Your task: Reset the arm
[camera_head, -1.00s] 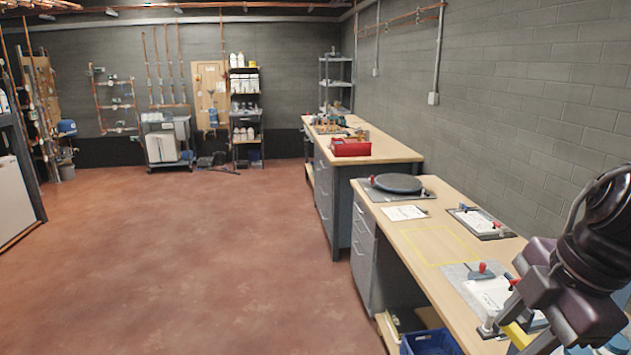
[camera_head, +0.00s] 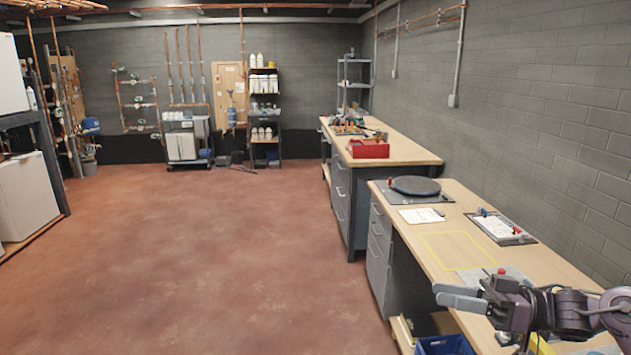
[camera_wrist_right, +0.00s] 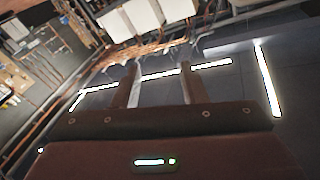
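My right gripper (camera_head: 437,294) is over the near workbench (camera_head: 452,234) at the lower right of the head view, its fingers pointing left. The fingers are apart with nothing between them. In the right wrist view the two dark fingers (camera_wrist_right: 160,80) also stand apart and empty, with the ceiling and bright lights beyond. My right arm comes in from the right edge and hides part of the bench's near end. My left gripper is not in view.
A blue crate (camera_head: 444,346) is below. A red box (camera_head: 369,149) sits on the far bench. The floor (camera_head: 220,250) at left is clear.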

